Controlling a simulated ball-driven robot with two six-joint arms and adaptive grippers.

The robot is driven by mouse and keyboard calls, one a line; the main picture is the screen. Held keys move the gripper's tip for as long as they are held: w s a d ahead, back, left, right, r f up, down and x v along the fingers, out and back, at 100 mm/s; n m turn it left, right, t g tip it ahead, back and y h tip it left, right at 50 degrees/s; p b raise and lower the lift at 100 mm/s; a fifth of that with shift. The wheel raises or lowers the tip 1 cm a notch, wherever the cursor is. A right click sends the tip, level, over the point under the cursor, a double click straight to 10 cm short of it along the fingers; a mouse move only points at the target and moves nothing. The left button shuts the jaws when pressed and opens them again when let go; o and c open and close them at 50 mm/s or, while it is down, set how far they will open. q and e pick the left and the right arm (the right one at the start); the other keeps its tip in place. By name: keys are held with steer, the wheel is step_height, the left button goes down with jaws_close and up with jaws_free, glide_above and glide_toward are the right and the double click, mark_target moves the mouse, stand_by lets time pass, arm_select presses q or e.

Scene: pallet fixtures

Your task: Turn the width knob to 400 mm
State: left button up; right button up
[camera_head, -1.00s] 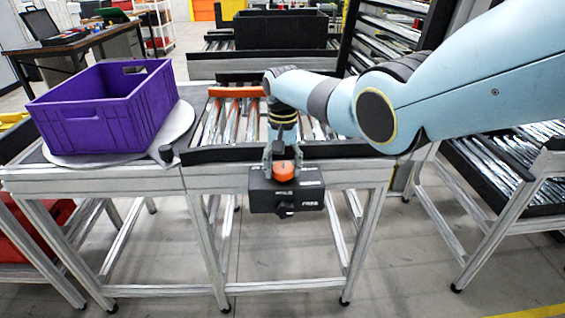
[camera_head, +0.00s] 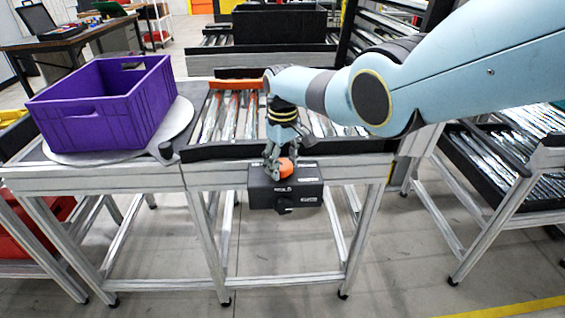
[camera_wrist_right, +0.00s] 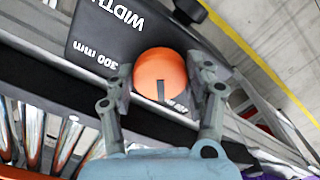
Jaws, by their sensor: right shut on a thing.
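A black control box (camera_head: 260,196) hangs at the front edge of the roller conveyor, with an orange width knob (camera_head: 287,168) on top. My right gripper (camera_head: 279,166) reaches down over the box, its fingers shut on the knob. In the right wrist view the orange knob (camera_wrist_right: 158,66) sits between the two fingers of my right gripper (camera_wrist_right: 162,80). A dark pointer mark on the knob faces the bottom of that picture. The labels "WIDTH" and "300 mm" show on the box (camera_wrist_right: 92,28); another label beside the right finger is partly hidden. My left gripper is not in view.
A purple crate (camera_head: 85,128) stands on a grey round plate (camera_head: 75,159) to the left. The roller conveyor (camera_head: 225,122) lies behind the box. The floor in front is clear.

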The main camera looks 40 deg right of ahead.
mark_target(283, 165)
steer(key=shift+w+r+n, duration=0.1)
steer(key=shift+n, duration=0.2)
steer(key=o, duration=1.2)
steer(key=shift+c, duration=0.2)
step_height(283, 165, up, 12)
